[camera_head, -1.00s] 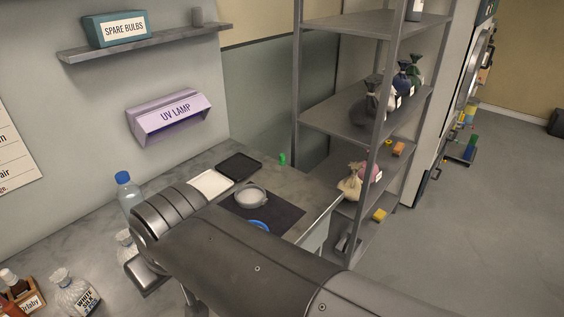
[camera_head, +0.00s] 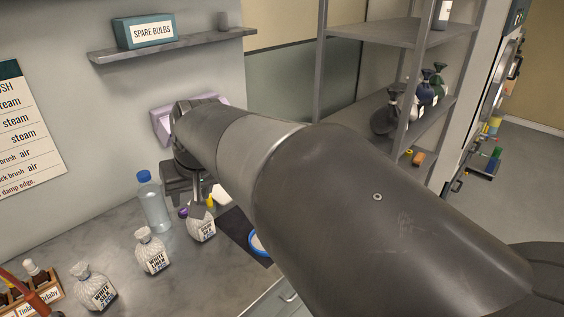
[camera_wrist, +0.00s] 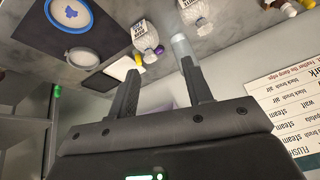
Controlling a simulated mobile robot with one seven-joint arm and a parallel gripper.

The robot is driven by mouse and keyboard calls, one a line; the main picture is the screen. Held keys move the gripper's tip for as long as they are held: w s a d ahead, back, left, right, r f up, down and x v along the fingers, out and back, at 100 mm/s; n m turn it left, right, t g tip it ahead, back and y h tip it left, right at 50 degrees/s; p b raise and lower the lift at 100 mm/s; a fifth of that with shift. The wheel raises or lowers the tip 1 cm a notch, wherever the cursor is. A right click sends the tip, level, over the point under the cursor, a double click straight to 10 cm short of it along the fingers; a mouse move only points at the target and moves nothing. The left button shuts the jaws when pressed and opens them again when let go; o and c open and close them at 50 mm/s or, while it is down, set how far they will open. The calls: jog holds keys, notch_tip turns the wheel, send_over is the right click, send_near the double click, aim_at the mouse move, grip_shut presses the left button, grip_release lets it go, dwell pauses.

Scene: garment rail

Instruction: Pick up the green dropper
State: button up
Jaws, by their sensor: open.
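A small green object, likely the green dropper (camera_wrist: 57,91), shows at the left of the wrist view, near the end of the counter. It is too small there to make out its shape. In the head view my arm covers that part of the counter, so it is hidden. My gripper (camera_wrist: 160,68) is open and empty in the wrist view, its two dark fingers apart. It is over the counter, with the green object well to the left of the fingers in that view.
A white bag (camera_head: 201,227), a yellow cap (camera_wrist: 138,60), a purple cap (camera_wrist: 159,50) and a clear bottle (camera_head: 153,205) stand on the counter (camera_head: 130,290). A dark mat with a blue-rimmed dish (camera_wrist: 72,14) lies nearby. The UV lamp (camera_head: 160,124) is on the wall.

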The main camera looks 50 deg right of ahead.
jog(key=w+d+f+m+h, duration=0.15)
jog(key=w+d, duration=0.25)
jog(key=d, duration=0.7)
jog(key=w+d+f+m+g, duration=0.1)
jog(key=w+d+f+m, duration=0.15)
jog(key=d, duration=0.85)
jog(key=w+d+f+m+h, duration=0.15)
jog(key=w+d, duration=0.25)
jog(key=d, duration=0.7)
jog(key=s+d+f+m+g, duration=0.15)
jog(key=d+f, duration=0.45)
jog(key=d, duration=0.7)
jog(key=shift+w+d+x, duration=0.1)
jog(key=shift+x, duration=2.6)
jog(key=shift+w+d+x, duration=0.1)
jog(key=shift+w+x, duration=0.05)
jog(key=shift+x, duration=2.6)
jog(key=shift+r, duration=0.2)
jog(key=shift+c, duration=0.4)
jog(key=c, duration=0.9)
